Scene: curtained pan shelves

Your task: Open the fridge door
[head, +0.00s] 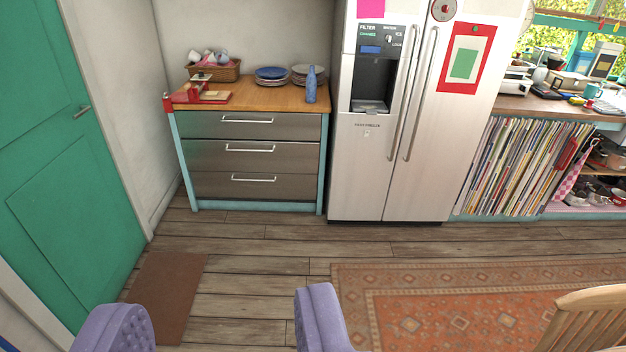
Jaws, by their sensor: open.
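The fridge (367,172) is a silver two-door unit standing against the back wall, right of centre. Both doors look shut, with a thin seam between them. Two long vertical handles, the left one (402,90) and the right one (421,92), run side by side along the seam. The left door carries a dark water and ice dispenser (372,75). The right door carries a red and green sheet (466,58) and a round red magnet. The fridge top is cut off by the picture edge. My gripper is not in view.
A drawer cabinet (250,155) with plates, a blue bottle (311,84) and a basket stands left of the fridge. Curtained-side shelves with records (520,165) stand right. Purple tufted seating (320,318) and a wooden chair (590,318) are in front.

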